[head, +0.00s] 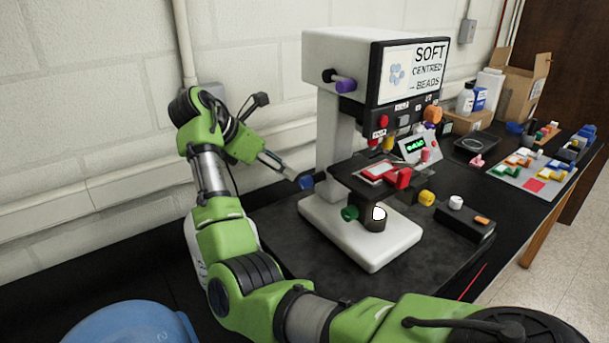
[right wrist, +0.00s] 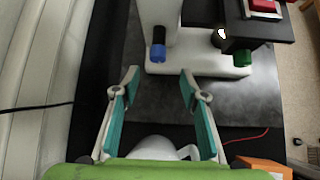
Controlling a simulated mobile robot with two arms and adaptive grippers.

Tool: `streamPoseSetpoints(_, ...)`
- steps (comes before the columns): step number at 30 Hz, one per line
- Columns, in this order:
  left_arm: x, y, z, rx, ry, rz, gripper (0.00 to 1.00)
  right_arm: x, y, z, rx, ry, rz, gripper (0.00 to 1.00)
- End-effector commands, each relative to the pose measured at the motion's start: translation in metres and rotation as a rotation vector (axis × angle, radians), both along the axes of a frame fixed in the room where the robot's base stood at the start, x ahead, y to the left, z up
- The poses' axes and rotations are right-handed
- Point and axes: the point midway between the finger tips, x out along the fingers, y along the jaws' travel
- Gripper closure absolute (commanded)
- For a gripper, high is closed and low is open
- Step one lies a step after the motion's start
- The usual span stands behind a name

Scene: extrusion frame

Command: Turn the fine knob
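A white microscope-like machine (head: 345,228) with a sign reading "SOFT CENTRED BEADS" stands on a dark mat. A blue knob (head: 306,183) is low on its left side, and it shows in the right wrist view (right wrist: 158,51). A green knob (head: 349,213) sits nearer the front, also in the right wrist view (right wrist: 242,57). A purple knob (head: 345,85) is high up and a yellow knob (head: 426,198) is at the right. I cannot read which is the fine knob. My right gripper (right wrist: 160,74) is open and empty, pointing at the blue knob, apart from it. My left gripper is out of view.
The wall with its pale trunking is close behind my right arm. A red sample tray (head: 378,169) is on the machine's stage. Coloured blocks, bottles and a cardboard box (head: 522,85) are farther back.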

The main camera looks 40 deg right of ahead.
Motion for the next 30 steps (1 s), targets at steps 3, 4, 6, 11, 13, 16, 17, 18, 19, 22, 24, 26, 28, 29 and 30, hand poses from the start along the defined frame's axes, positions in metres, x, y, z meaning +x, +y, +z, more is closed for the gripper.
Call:
streamPoseSetpoints(3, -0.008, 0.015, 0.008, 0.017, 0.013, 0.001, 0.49, -0.002, -0.021, -0.018, 0.0, 0.004, -0.004, 0.6)
streamPoseSetpoints(4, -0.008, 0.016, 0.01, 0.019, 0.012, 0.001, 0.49, -0.002, -0.026, -0.022, 0.0, 0.003, -0.003, 0.6)
streamPoseSetpoints(6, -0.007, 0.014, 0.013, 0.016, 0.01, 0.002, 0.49, -0.003, -0.036, -0.032, -0.002, 0.002, -0.002, 0.6)
streamPoseSetpoints(11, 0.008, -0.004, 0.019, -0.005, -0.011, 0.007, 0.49, -0.003, -0.056, -0.052, -0.002, -0.001, -0.002, 0.6)
streamPoseSetpoints(13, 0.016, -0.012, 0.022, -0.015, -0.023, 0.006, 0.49, -0.003, -0.062, -0.058, -0.001, 0.0, -0.001, 0.6)
streamPoseSetpoints(16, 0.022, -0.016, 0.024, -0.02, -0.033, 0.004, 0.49, -0.003, -0.068, -0.065, -0.002, 0.0, -0.001, 0.6)
streamPoseSetpoints(17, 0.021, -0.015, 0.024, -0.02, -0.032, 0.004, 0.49, -0.003, -0.069, -0.066, -0.001, -0.001, -0.001, 0.6)
streamPoseSetpoints(18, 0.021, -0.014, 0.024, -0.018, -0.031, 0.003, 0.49, -0.003, -0.07, -0.067, -0.001, -0.001, -0.001, 0.6)
streamPoseSetpoints(19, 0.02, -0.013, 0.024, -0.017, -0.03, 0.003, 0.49, -0.003, -0.071, -0.068, -0.001, -0.002, -0.001, 0.6)
streamPoseSetpoints(22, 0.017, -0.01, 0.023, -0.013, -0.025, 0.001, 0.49, -0.003, -0.071, -0.069, -0.001, -0.003, 0.0, 0.6)
streamPoseSetpoints(24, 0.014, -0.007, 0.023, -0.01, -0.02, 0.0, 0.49, -0.003, -0.071, -0.069, -0.002, -0.003, 0.0, 0.6)
streamPoseSetpoints(26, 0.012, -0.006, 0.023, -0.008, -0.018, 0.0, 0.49, -0.003, -0.071, -0.069, -0.002, -0.003, 0.0, 0.6)
streamPoseSetpoints(28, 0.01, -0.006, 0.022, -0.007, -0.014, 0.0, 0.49, -0.003, -0.071, -0.069, -0.002, -0.003, 0.0, 0.68)
streamPoseSetpoints(29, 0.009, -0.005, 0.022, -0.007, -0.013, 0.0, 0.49, -0.003, -0.071, -0.069, -0.002, -0.003, 0.0, 0.76)
streamPoseSetpoints(30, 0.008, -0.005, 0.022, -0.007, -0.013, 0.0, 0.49, -0.003, -0.071, -0.069, -0.002, -0.003, 0.0, 0.86)
